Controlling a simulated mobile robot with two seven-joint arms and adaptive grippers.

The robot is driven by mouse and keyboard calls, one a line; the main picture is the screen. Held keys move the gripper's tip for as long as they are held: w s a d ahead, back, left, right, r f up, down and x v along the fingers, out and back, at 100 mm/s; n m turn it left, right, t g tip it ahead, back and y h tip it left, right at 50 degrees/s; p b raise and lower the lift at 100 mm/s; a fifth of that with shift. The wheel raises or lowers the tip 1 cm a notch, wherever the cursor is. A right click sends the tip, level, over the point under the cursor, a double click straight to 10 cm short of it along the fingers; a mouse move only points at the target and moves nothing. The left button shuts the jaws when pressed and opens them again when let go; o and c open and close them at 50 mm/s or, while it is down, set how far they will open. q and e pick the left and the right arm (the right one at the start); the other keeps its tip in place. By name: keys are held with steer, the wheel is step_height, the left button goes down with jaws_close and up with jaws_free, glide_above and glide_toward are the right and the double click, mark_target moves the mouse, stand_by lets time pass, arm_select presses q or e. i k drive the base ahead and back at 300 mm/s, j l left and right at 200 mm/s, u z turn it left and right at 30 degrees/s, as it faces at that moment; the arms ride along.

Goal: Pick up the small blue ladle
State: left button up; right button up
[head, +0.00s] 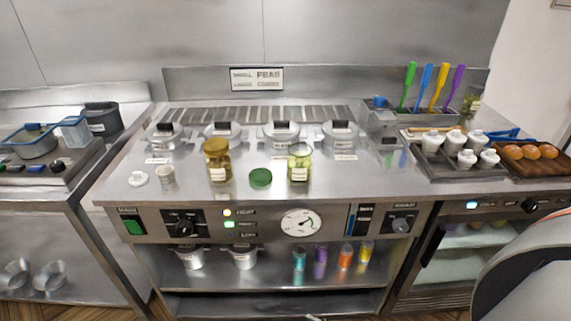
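Several long coloured utensils stand upright at the back right of the range, and one is blue (424,79). It stands between a green utensil (408,84) and a yellow one (439,86), with a purple one (455,86) on the right. Their lower ends are partly hidden, so I cannot tell whether the blue one is a ladle. Neither of my grippers is in view.
Lidded pots (281,134) line the back. Buns (540,152) sit at right. A large grey rounded shape (530,275) blocks the lower right.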

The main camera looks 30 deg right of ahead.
mark_target(428, 67)
steer(key=z, duration=1.7)
steer(key=u, duration=0.85)
steer(key=k+l+u, duration=0.25)
steer(key=l+u, duration=0.2)
steer(key=l, duration=0.25)
